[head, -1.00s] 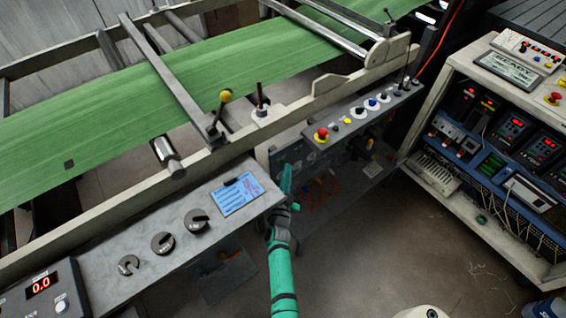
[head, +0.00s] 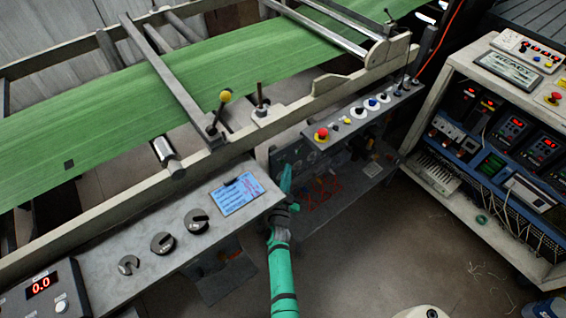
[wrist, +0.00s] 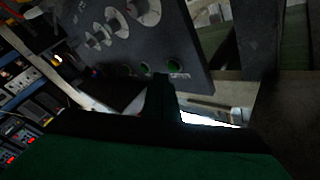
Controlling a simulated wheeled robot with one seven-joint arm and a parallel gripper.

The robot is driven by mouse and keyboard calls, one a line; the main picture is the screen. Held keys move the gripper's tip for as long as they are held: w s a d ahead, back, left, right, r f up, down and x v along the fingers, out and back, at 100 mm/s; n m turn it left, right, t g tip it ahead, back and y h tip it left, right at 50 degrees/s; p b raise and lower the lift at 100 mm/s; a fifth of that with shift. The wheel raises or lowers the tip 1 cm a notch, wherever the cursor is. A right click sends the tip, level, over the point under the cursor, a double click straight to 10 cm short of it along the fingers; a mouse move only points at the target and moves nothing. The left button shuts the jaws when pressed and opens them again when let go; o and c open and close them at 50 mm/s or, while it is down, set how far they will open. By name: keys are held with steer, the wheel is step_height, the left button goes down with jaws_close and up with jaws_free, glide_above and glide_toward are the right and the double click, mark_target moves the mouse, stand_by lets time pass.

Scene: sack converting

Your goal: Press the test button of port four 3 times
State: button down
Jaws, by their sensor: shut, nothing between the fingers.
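My gripper (head: 285,180) is shut and empty, low beside the machine's side, at the right end of the grey control ledge. In the wrist view its closed fingertips (wrist: 162,80) reach up to the lower edge of a dark panel (wrist: 130,45). A small green round part (wrist: 174,66), possibly a button, sits just right of and above the tips. Another green round part (wrist: 145,68) sits to its left, close to the tips. I cannot tell whether the tips touch either one. Port labels are unreadable, so I cannot tell which is port four.
The grey ledge (head: 150,262) holds dark knobs and a blue card (head: 237,194). A green web (head: 170,95) runs across the machine. An equipment rack (head: 480,150) stands right, with open floor before it.

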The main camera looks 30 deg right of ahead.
steer(key=shift+w, duration=0.25)
stand_by(0.4)
steer(key=shift+w, duration=0.2)
steer(key=shift+w, duration=0.4)
stand_by(1.0)
steer(key=shift+s, duration=0.85)
steer(key=shift+s+d, duration=0.2)
steer(key=shift+s, duration=2.3)
steer(key=shift+w, duration=0.2)
